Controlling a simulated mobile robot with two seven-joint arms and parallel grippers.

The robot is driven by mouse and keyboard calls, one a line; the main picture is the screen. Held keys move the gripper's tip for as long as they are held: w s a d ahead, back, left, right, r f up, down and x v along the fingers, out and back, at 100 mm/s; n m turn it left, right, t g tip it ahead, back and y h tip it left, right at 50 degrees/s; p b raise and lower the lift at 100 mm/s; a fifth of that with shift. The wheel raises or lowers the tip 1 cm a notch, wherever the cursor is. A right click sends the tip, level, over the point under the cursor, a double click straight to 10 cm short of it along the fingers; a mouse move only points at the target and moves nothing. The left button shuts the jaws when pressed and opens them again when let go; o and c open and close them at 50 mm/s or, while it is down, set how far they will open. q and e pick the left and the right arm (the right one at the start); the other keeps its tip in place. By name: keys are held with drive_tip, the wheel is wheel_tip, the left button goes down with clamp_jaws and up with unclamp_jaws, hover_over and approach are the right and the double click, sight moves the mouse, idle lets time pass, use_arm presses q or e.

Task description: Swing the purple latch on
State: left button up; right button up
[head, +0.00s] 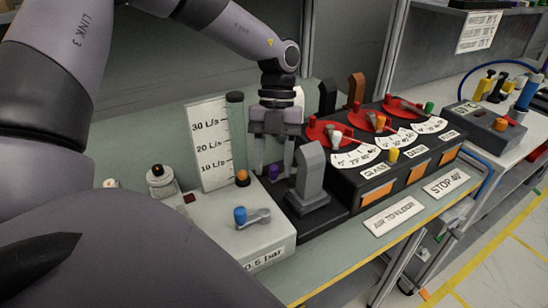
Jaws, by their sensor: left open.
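The purple latch (273,171) shows as a small purple knob on the dark base beside the white box, low between the fingers of my left gripper. My left gripper (273,168) points straight down with its fingers apart, one on each side of the purple knob as seen from here. I cannot tell whether the fingers touch it. The rest of the latch is hidden behind the gripper and a grey upright block (312,178). My right gripper is out of view.
The grey block stands close to the right of the gripper. A white box (262,240) with a blue-knobbed lever (241,215) lies in front left. A flow gauge (208,140) stands behind. A black module (375,190) with red dials is to the right.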

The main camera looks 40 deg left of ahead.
use_arm(q)
clamp_jaws()
